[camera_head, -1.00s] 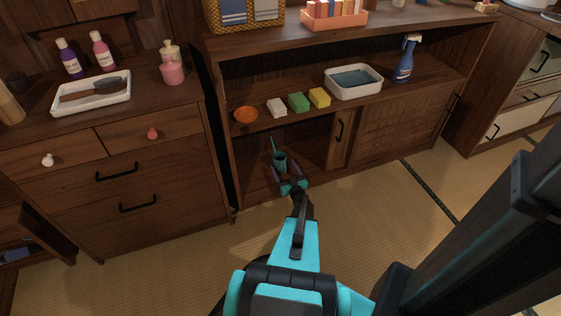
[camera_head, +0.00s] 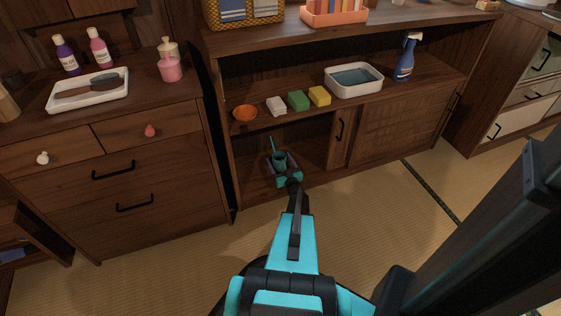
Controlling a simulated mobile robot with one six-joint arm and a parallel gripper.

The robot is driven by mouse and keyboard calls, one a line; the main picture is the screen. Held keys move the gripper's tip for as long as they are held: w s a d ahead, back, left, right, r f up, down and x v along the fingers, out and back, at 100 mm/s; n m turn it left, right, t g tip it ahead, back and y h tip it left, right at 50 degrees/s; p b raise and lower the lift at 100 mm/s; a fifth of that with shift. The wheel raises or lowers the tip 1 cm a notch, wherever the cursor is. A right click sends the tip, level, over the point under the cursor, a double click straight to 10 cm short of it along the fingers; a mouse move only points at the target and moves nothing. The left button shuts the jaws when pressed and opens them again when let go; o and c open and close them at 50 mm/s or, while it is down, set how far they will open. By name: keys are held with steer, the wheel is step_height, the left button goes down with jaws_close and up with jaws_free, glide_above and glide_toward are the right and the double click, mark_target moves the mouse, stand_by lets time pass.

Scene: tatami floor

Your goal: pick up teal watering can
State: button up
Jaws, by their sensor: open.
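The teal watering can (camera_head: 279,158) stands in the lower open compartment of the wooden cabinet, with its thin spout pointing up and to the left. My gripper (camera_head: 281,165) is at the can, with its dark fingers open on either side of the can's body. The lower part of the can is hidden by the gripper. I cannot tell whether the fingers touch it.
A sliding door (camera_head: 397,129) covers the compartment's right side.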

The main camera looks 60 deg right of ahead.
mark_target(279, 156)
steer(key=shift+c, duration=0.3)
steer(key=c, duration=1.3)
steer(key=shift+r, duration=0.1)
steer(key=shift+r, duration=0.35)
step_height(279, 156, up, 3)
steer(key=shift+p, duration=1)
steer(key=s+p, duration=0.1)
steer(key=s, duration=0.4)
steer(key=s+d+p, duration=0.1)
steer(key=s, duration=0.4)
steer(key=s+r+p, duration=0.1)
steer(key=s, duration=0.5)
steer(key=shift+d+p, duration=0.15)
steer(key=shift+p, duration=0.25)
